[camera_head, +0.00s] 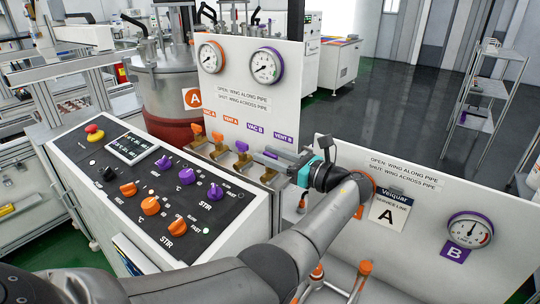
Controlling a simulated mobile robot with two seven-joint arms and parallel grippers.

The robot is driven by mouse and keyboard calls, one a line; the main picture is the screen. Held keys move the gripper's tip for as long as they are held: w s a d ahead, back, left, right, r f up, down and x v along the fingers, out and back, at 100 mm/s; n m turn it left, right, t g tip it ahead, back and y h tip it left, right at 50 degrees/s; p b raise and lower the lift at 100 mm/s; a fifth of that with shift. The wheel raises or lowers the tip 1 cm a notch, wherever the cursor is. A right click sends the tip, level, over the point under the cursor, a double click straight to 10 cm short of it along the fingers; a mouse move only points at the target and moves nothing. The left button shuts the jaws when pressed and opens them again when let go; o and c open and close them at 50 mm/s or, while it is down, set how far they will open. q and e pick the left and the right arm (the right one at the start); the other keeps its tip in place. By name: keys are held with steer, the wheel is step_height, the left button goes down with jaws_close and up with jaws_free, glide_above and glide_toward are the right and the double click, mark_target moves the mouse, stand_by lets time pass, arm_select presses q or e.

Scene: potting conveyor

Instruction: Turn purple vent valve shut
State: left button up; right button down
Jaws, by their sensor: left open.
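The row of small brass valves stands in front of the white panel, below the tags VAC A, VENT A, VAC B and VENT B. The purple VENT B tag (283,137) is at the right end. My left gripper (266,157) reaches in from the right, level with the valve under that tag, its fingers pointing left. It is open. The fingers cover most of the vent valve's purple wing, so I cannot tell its angle or whether they touch it. A brass valve body (268,174) shows just below the fingers. The purple VAC B wing (241,146) is just left of them. My right gripper is not in view.
A black control console (150,180) with orange and purple knobs and a red button lies left of the arm. Two gauges (265,66) are above the valves. A notice reads open along pipe, shut across pipe. A white panel (430,220) stands right of the arm.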

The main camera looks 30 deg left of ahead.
arm_select(q)
steer(key=shift+d, duration=0.1)
steer(key=s+d+b, duration=0.1)
steer(key=d+b, duration=0.2)
steer(key=d, duration=1.2)
steer(key=shift+s+f, duration=0.1)
steer(key=shift+s, duration=0.05)
